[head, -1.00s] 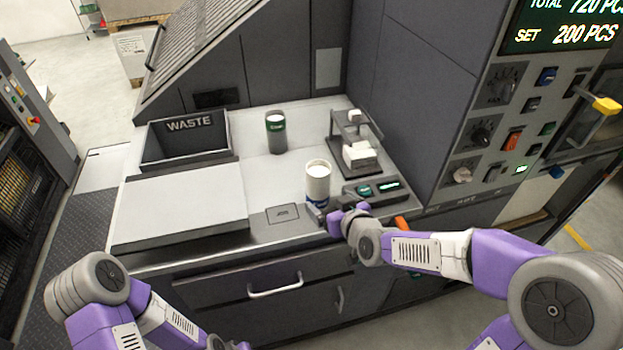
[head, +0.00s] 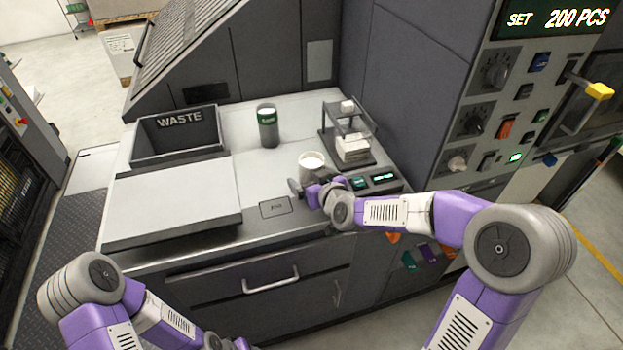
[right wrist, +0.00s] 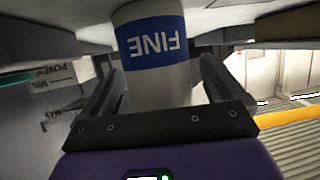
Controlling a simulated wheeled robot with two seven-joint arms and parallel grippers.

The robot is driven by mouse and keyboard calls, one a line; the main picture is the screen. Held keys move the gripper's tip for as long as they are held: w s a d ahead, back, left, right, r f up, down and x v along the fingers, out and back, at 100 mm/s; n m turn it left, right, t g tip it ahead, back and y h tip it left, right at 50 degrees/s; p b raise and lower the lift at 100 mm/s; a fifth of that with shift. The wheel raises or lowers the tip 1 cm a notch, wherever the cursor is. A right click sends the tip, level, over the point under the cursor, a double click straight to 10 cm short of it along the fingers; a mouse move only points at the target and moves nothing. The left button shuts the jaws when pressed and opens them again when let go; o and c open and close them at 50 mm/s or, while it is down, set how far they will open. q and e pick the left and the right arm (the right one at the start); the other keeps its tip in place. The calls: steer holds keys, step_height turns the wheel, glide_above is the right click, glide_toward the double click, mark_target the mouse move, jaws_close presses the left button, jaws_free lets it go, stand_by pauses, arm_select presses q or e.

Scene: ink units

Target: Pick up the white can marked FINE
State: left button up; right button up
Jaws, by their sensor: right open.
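The white can marked FINE (right wrist: 155,48) stands in the right wrist view with its blue label upside down. In the head view the can (head: 312,161) stands upright on the grey worktop (head: 240,180), its lower part hidden by my right gripper. My right gripper (head: 308,189) is low at the can's near side. In the right wrist view its two fingers are open, one on each side of the can, with visible gaps beside it. Part of my left arm shows at the lower left of the head view, but its fingers are not seen.
A dark can with a green band (head: 268,127) stands behind the white can. A small dark stand (head: 350,132) with white blocks is at the right, near a control pad (head: 374,182). A WASTE bin (head: 178,136) and a flat grey lid (head: 172,203) are at the left.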

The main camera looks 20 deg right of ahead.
steer(key=shift+c, duration=0.4)
steer(key=c, duration=1)
steer(key=shift+c, duration=0.2)
